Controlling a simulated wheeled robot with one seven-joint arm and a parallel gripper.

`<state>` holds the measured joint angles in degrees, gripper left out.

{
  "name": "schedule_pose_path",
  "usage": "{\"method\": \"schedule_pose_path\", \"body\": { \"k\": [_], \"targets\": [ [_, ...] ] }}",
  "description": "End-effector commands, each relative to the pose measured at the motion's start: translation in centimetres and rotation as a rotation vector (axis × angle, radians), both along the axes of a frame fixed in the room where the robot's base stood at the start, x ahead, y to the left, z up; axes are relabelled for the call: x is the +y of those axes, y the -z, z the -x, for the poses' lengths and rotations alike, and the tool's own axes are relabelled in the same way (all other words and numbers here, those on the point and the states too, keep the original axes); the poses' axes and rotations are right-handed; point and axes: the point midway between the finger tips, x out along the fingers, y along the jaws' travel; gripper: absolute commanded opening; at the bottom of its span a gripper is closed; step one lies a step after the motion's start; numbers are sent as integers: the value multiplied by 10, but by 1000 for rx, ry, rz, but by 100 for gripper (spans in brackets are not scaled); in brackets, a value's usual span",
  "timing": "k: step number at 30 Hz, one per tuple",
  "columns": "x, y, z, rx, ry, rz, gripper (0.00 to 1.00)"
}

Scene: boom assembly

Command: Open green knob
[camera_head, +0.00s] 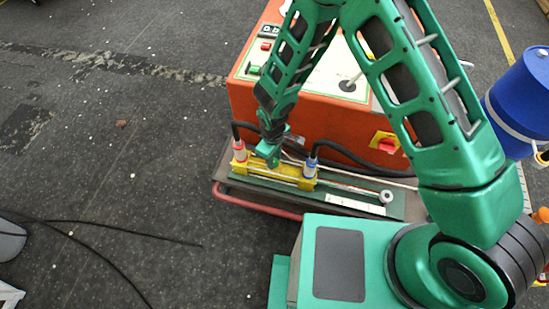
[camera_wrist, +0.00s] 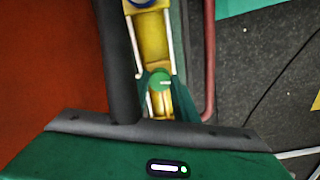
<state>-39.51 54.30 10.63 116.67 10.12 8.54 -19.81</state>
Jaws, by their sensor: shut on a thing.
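The green knob (camera_wrist: 160,81) shows in the wrist view as a small bright green disc on the yellow cylinder assembly (camera_wrist: 152,35). In the head view the knob is hidden behind my gripper. The yellow assembly (camera_head: 305,184) in the head view has a red fitting (camera_head: 239,150) at its left end and a blue fitting (camera_head: 310,167) at its right.
An orange control cabinet (camera_head: 340,134) stands right behind the assembly, with a red switch (camera_head: 387,146) on its front. Black hoses (camera_head: 355,157) run to the fittings. A blue barrel (camera_head: 522,98) stands at the right. The floor at the left is mostly clear.

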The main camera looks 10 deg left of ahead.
Motion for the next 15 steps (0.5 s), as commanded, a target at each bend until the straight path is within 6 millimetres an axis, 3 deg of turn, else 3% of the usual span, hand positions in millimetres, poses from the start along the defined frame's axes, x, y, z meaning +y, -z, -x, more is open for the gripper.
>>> {"method": "schedule_pose_path", "body": {
  "k": [2, 3, 5, 15],
  "targets": [
    [-2, 0, -2, -3, 2, 4, 4],
    [-2, 0, -2, -3, 3, 4, 28],
    [-2, 0, -2, -3, 3, 4, 43],
    [-1, -1, -1, -2, 2, 1, 45]
  ]
}}
